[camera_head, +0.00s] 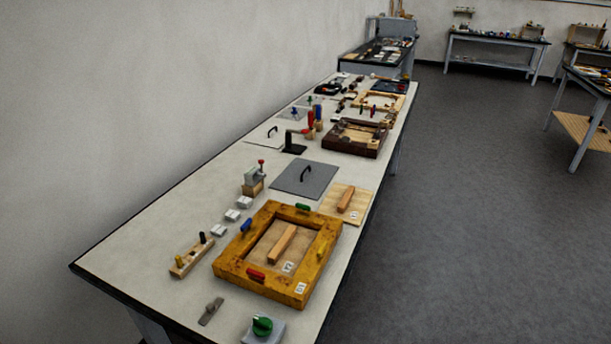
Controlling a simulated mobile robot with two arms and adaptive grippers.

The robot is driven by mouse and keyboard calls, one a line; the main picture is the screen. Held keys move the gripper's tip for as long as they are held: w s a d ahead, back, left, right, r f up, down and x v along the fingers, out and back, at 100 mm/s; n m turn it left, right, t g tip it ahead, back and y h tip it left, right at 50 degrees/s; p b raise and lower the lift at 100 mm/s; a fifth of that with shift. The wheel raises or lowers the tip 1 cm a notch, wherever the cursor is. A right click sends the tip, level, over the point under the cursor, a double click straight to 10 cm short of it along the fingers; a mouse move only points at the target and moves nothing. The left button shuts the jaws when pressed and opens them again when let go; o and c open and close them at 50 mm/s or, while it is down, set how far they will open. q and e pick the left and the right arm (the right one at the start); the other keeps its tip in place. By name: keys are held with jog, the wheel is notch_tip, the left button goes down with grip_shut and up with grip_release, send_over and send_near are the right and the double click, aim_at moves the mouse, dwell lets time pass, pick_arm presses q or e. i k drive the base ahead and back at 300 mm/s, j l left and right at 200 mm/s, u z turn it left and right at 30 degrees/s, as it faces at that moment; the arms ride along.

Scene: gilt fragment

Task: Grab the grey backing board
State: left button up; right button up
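The grey backing board (294,186) lies flat on the long white table. It is a dark grey sheet with a black arched handle (306,173) standing up from its middle. It lies just beyond the gilt frame (237,270) and to the left of a light wooden board (357,208) with a wooden block handle. Nothing seems to lie on top of it. Neither of my grippers shows in the head view.
A small clamp-like device on a wooden block (254,182) stands left of the grey board. A black stand (294,147) is behind it. White blocks (231,215) lie at its near left. The table's left strip (165,215) is bare. Open floor (460,230) lies to the right.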

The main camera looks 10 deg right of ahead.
aim_at(307, 178)
jog(key=i+l, duration=0.2)
jog(key=l, duration=0.15)
jog(key=i+l+u, duration=0.15)
jog(key=i+l, duration=0.25)
jog(key=l, duration=0.35)
jog(key=i+l+u, duration=0.1)
jog(key=l, duration=0.3)
jog(key=i+l, duration=0.3)
jog(key=l+u, duration=0.05)
